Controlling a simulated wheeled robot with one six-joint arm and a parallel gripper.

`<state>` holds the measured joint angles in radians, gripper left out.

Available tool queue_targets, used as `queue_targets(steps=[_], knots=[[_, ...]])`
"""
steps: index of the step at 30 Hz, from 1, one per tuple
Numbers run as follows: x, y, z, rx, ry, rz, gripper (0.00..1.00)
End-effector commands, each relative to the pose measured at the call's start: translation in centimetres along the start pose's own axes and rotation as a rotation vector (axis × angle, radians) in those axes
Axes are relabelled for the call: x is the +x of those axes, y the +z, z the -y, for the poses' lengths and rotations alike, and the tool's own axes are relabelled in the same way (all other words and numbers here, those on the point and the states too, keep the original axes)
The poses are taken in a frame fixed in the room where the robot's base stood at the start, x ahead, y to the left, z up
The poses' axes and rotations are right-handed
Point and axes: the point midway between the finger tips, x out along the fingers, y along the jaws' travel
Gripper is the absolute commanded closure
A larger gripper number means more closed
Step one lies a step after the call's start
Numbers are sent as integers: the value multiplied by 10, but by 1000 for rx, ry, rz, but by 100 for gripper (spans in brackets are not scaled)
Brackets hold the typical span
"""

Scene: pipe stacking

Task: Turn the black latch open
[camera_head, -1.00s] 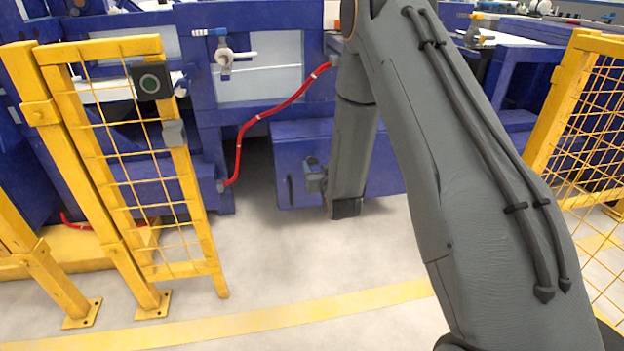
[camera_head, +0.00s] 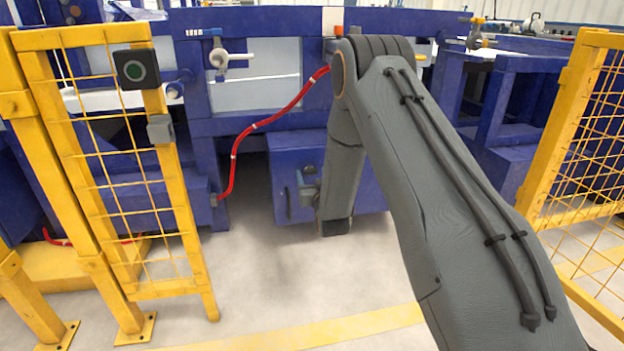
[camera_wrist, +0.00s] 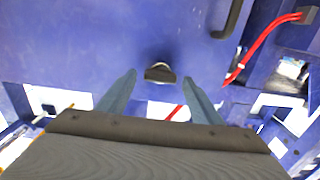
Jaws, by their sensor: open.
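The black latch (camera_wrist: 160,72) is a small dark knob with a paler face on a blue panel (camera_wrist: 110,40) in the wrist view. My gripper (camera_wrist: 160,77) is open, one finger on each side of the latch, with gaps on both sides. I cannot tell how deep the fingertips reach around it. In the head view my gripper (camera_head: 307,188) is at the front of a low blue cabinet (camera_head: 360,190). The latch cannot be made out there, as my arm covers part of the cabinet front.
A dark handle (camera_wrist: 232,18) sits on the same panel. A red hose (camera_head: 235,150) hangs left of the cabinet. Yellow fence panels stand at left (camera_head: 170,190) and right (camera_head: 560,140). The floor (camera_head: 260,290) before the cabinet is clear.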

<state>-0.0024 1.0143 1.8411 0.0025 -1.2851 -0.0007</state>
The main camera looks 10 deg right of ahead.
Motion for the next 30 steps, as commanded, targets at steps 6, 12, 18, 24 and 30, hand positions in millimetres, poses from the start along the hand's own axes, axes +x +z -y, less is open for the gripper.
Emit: queue_targets(steps=[6,12,18,24,30], knots=[[6,0,0,0,0,0,41],[6,0,0,0,0,0,51],[6,0,0,0,0,1,82],[5,-1,0,13,0,1,82],[4,-1,0,83,0,2,82]])
